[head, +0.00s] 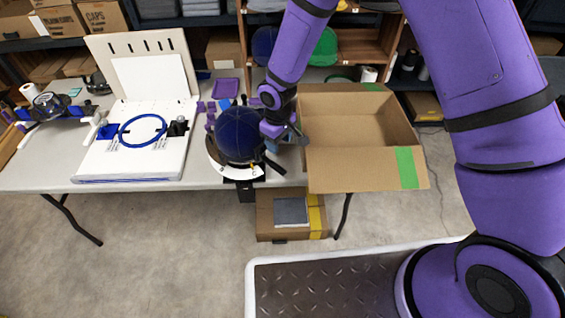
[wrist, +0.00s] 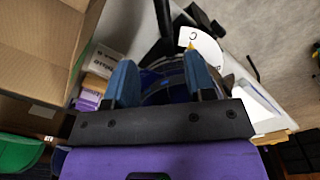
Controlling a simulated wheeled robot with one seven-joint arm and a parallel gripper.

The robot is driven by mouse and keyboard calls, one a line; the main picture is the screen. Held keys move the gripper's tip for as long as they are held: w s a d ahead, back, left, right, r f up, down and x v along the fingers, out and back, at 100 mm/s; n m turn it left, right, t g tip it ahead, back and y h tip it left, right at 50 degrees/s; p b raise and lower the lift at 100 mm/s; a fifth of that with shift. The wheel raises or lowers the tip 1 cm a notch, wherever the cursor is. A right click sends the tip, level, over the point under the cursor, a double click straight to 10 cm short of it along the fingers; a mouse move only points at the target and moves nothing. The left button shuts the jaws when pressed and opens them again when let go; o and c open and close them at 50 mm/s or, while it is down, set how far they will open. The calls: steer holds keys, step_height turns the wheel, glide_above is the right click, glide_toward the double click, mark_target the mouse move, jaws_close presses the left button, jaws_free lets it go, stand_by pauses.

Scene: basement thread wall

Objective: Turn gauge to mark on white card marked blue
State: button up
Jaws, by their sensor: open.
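A dark navy dome (head: 238,133), which looks like the gauge, stands at the front edge of the table. A curved white card (head: 216,160) runs around its base. In the wrist view the card (wrist: 207,46) carries a dark letter, and a small yellow tip (wrist: 191,46) lies by its edge. A blue mark on the card cannot be made out. My gripper (head: 284,136) is just right of the dome. In the wrist view my gripper (wrist: 161,75) has its two blue fingers apart, with part of the dome (wrist: 160,90) beyond them. Contact cannot be told.
An open cardboard box (head: 357,170) stands close to the right of my gripper. A white board with a blue hoop (head: 142,131) lies left of the dome. Small purple parts (head: 207,107) and a purple tray (head: 226,88) lie behind. A carton (head: 290,222) sits under the table.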

mark_target(278, 166)
steer(key=shift+s+a+f, duration=0.1)
steer(key=shift+a+f, duration=0.1)
steer(key=shift+f, duration=1)
step_height(278, 166, down, 10)
steer(key=shift+d+r, duration=0.1)
jaws_close()
